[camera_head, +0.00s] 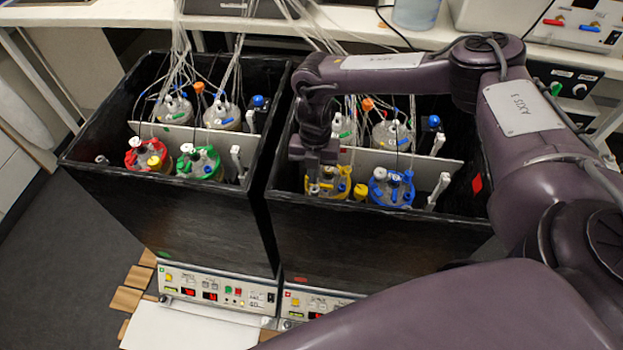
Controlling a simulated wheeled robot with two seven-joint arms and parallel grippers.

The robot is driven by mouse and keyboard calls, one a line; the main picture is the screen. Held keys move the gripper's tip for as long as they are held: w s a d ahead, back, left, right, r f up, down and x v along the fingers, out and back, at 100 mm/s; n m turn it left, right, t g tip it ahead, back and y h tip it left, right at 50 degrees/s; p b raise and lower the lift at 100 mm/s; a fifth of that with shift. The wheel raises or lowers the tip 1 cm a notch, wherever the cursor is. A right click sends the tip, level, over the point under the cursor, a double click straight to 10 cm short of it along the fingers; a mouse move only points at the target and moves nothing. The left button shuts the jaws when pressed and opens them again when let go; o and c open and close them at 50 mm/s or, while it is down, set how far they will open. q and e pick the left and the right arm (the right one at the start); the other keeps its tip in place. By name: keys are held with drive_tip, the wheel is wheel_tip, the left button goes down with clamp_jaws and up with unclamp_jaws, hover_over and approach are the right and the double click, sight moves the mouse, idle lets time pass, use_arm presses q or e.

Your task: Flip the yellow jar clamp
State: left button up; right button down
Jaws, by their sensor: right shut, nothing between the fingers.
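The jar with the yellow top (327,187) stands in the front left of the right black box, beside the jar with the blue top (391,187). My right gripper (314,176) reaches down into this box from above, directly over the left part of the yellow-topped jar. It is shut with nothing held. It hides part of the jar's top, and I cannot make out the yellow clamp's position or whether the fingers touch it. My left gripper is not in view.
The left black box (170,215) holds jars with red (149,155) and green (199,162) tops. Tubes and cables hang behind both boxes. A white divider (425,165) stands behind the front jars. Control panels (218,289) sit below the boxes.

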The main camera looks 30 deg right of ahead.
drive_tip(key=shift+f+b, duration=0.6)
drive_tip(key=shift+f, duration=0.35)
idle(0.6)
wheel_tip(320, 180, up, 7)
drive_tip(key=p, duration=0.6)
idle(0.7)
